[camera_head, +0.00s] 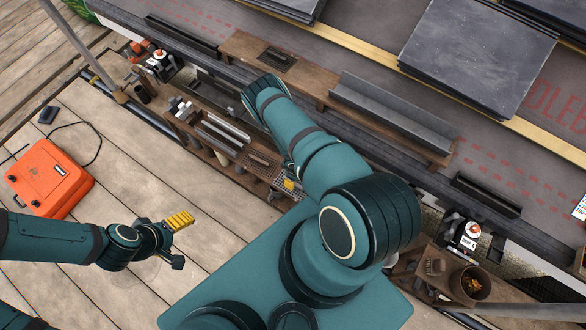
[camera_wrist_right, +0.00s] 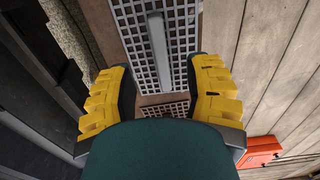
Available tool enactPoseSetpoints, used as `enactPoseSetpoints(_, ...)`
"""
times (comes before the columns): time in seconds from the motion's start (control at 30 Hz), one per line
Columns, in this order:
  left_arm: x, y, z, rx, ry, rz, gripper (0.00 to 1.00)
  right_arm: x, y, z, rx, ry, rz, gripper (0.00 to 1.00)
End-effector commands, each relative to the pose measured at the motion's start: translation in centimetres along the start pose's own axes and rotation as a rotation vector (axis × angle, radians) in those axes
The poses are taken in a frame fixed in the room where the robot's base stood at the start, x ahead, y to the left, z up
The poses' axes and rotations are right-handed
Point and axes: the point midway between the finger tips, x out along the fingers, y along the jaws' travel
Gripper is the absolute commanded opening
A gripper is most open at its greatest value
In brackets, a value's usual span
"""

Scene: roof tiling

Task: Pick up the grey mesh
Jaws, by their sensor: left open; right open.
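The grey mesh (camera_wrist_right: 185,35) is a flat square-holed panel with a plain grey strip along its middle, seen in the right wrist view. It lies over brown wood, beyond my right fingertips. My right gripper (camera_wrist_right: 165,85) is open, with its yellow fingers on either side of the mesh's near end. I cannot tell whether they touch it. A smaller meshed patch (camera_wrist_right: 163,108) shows between the fingers. In the head view my right arm largely hides that gripper; only a bit of yellow shows. My left gripper (camera_head: 178,242) is open and empty over the deck at lower left.
A wooden trough (camera_head: 190,128) with tools and strips stands beside the right arm. An orange case (camera_head: 48,180) lies on the deck at left. Dark slates (camera_head: 478,55) are stacked on the roof. A wooden box (camera_head: 435,262) stands at lower right. Deck planks between are clear.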

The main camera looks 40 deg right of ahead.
Motion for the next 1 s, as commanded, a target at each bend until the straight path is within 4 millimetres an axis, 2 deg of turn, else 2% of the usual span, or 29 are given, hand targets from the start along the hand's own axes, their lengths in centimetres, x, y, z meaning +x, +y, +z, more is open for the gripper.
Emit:
enactPoseSetpoints(0.33,1.7,-0.7,-0.2,0.001,0.008,0.0,0.8,4.6,-0.1,0.0,-0.001,-0.002,-0.001,0.5)
enactPoseSetpoints(0.47,1.9,-0.7,-0.2,0.002,0.01,0.0,0.8,5.2,-0.1,0.0,-0.001,-0.002,0.0,0.5)
enactPoseSetpoints(0.7,1.8,-0.7,-0.3,0.002,0.01,0.0,0.8,5.1,-0.1,0.0,0.0,-0.001,0.0,0.5)
enactPoseSetpoints(0.83,1.8,-0.7,-0.3,0.001,0.01,0.0,0.8,5.1,-0.1,0.0,0.0,-0.001,0.0,0.04)
enactPoseSetpoints(0.87,1.8,-0.7,-0.3,0.002,0.01,0.0,0.8,5.1,-0.1,0.0,0.0,-0.001,0.0,0.0)
enactPoseSetpoints(1.0,1.8,-0.7,-0.3,0.001,0.01,0.0,0.8,5.1,-0.1,0.0,0.0,-0.001,0.0,0.0)
